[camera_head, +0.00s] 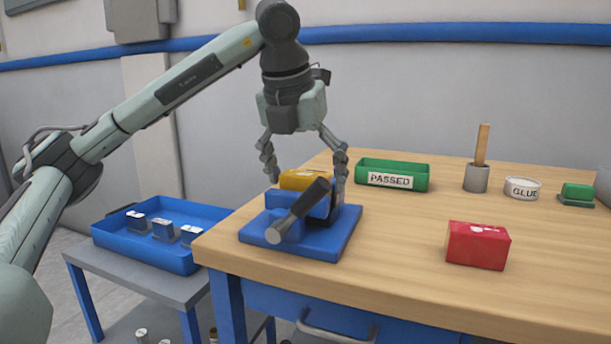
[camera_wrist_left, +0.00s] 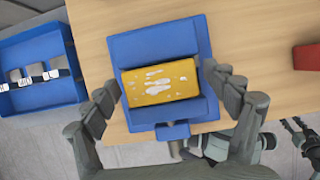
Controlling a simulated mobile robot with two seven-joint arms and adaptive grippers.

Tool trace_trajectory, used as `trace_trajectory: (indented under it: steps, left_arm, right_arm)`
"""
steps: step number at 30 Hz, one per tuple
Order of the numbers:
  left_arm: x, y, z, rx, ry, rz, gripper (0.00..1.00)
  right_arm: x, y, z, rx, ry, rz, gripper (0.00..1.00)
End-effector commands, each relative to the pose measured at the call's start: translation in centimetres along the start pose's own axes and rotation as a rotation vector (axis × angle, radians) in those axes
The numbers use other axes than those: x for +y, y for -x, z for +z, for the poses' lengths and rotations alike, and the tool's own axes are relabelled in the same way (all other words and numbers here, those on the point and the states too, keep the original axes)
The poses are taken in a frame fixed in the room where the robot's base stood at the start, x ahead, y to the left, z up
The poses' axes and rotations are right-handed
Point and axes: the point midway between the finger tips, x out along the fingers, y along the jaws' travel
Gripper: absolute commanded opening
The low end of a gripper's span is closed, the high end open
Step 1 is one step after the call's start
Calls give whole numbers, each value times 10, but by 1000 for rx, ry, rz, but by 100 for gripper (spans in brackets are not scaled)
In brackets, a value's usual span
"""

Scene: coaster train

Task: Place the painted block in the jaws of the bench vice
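The yellow painted block (camera_head: 303,180), with worn white patches on top, sits in the blue bench vice (camera_head: 318,241) at the table's left corner. In the left wrist view the block (camera_wrist_left: 160,82) lies between the vice's two blue jaws (camera_wrist_left: 155,42). My left gripper (camera_head: 304,168) points down over the vice, its fingers spread on either side of the block. In the left wrist view the fingers of the left gripper (camera_wrist_left: 165,92) stand apart from the block's ends, and it holds nothing. Parts of my right arm seem to show at that view's lower right; its fingers are unclear.
A red block (camera_head: 478,245) lies on the table's right. Behind are a green PASSED tray (camera_head: 392,176), a grey pot with a wooden handle (camera_head: 476,178), a GLUE tin (camera_head: 522,189) and a green pad (camera_head: 577,192). A blue tray (camera_head: 160,256) with small blocks stands on a low side table.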

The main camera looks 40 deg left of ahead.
Motion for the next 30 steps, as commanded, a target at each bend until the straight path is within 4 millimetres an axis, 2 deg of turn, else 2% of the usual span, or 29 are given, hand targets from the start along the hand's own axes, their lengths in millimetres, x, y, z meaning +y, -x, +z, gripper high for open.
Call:
trace_trajectory:
  steps: [10, 12, 17, 21, 24, 30]
  left_arm:
    - [0, 3, 1, 0, 0, 0, 87]
    - [0, 9, 2, -2, 0, -2, 87]
    - [-1, 41, 3, -5, -2, -3, 87]
    - [0, 76, 4, -5, 0, -1, 87]
    - [0, 95, 4, -5, -1, 0, 87]
    - [0, 118, 2, -1, -1, 0, 87]
  right_arm:
    - [0, -1, 5, -11, 1, -1, 40]
    - [0, -10, 4, -12, 1, -3, 40]
    - [0, -10, 1, -10, 1, -4, 40]
    - [-7, -37, 2, -25, 2, -23, 40]
    - [-11, -56, 5, -31, 2, -34, 40]
    - [-18, -84, 11, -40, 1, -51, 40]
